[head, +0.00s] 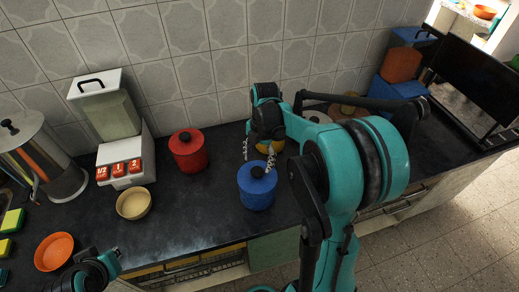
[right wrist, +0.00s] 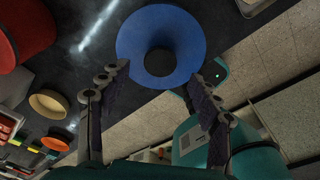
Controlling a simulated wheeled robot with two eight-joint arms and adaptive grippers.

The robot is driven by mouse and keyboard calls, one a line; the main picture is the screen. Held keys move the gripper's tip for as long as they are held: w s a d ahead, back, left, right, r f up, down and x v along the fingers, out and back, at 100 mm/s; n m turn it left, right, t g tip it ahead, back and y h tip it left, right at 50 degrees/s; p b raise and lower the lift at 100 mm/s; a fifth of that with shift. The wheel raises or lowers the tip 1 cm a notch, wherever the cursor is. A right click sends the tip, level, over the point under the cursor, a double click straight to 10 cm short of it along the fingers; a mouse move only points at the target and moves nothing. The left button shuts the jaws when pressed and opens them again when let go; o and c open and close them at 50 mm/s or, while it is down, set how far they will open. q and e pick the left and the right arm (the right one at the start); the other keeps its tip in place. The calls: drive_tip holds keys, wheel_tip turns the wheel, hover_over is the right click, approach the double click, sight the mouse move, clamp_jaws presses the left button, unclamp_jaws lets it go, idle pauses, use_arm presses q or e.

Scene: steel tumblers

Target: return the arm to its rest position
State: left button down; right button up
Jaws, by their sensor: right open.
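My right gripper (head: 258,153) is open and empty, its two fingers spread and pointing down by the lid of the blue lidded canister (head: 257,188). In the right wrist view, the canister (right wrist: 182,22) shows beyond and between the open fingertips (right wrist: 160,78). Nothing is gripped, and I cannot tell the exact gap to the lid. My right arm (head: 340,180) reaches over the right part of the counter. Part of my left arm's end (head: 95,270) shows at the bottom left; its fingers cannot be made out clearly.
A red canister (head: 188,151) and a cream bowl (head: 134,204) stand left of the blue canister on the dark counter (head: 190,220). An orange bowl (head: 54,251) and a steel pot (head: 55,170) are farther left. A tiled wall (head: 210,70) bounds the back.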

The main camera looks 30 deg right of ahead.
wheel_tip(320, 180, up, 6)
drive_tip(key=s+a+f+m+t+b, duration=0.2)
drive_tip(key=s+a+m, duration=0.3)
drive_tip(key=m, duration=0.6)
drive_tip(key=s+a+f+m+t+h+b, duration=0.1)
drive_tip(key=s+a+m+t, duration=0.4)
drive_tip(key=m, duration=0.6)
drive_tip(key=shift+s+a+f+t+b, duration=0.3)
drive_tip(key=shift+s+a+f+b, duration=0.4)
drive_tip(key=shift+b, duration=0.25)
